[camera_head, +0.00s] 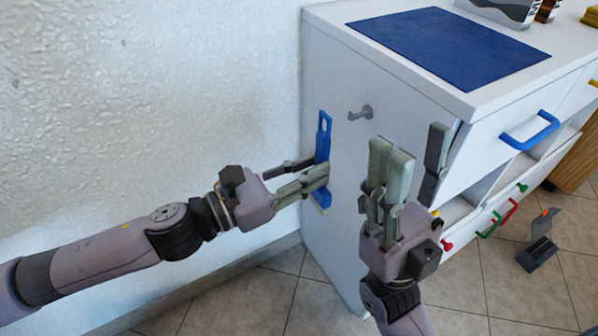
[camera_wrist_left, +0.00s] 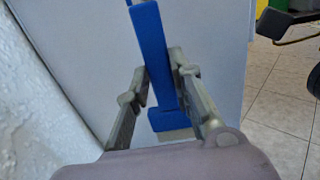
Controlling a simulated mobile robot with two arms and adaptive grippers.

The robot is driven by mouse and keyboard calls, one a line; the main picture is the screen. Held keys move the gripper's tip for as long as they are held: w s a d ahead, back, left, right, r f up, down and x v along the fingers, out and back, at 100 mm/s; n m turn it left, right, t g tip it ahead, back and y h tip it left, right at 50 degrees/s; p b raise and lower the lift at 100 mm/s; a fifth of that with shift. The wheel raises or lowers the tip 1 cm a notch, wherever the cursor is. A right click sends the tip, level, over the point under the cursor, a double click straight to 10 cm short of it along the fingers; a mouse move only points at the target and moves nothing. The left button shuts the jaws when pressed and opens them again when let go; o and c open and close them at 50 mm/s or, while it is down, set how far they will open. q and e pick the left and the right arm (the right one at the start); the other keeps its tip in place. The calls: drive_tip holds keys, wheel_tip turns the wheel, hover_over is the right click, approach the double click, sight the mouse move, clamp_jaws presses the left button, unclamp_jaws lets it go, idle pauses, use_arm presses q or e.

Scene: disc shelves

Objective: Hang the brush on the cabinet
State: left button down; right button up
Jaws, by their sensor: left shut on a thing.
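The blue brush (camera_head: 324,135) is held upright beside the white cabinet's (camera_head: 335,85) left side panel. It has a hole at its top end and pale bristles at the bottom. My left gripper (camera_head: 305,172) is shut on its lower part. The left wrist view shows the brush (camera_wrist_left: 149,45) between the two fingers (camera_wrist_left: 160,88).
A dark blue mat (camera_head: 448,46) lies on the cabinet top, with small items at its back. The front has drawers with coloured handles (camera_head: 530,130). A grey dustpan-like object (camera_head: 538,252) lies on the tiled floor. A white wall (camera_head: 150,110) stands at the left.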

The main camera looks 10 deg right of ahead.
sight(360, 153)
use_arm(q)
drive_tip(key=shift+f+b+x, duration=0.25)
drive_tip(key=shift+x, duration=0.95)
drive_tip(key=shift+f+b+x, duration=0.2)
drive_tip(key=shift+f+x, duration=0.05)
drive_tip(key=shift+x, duration=0.95)
drive_tip(key=shift+f+b+x, duration=0.25)
drive_tip(key=shift+x, duration=0.95)
drive_tip(key=c, duration=1.3)
unclamp_jaws()
drive_tip(key=shift+c, duration=0.2)
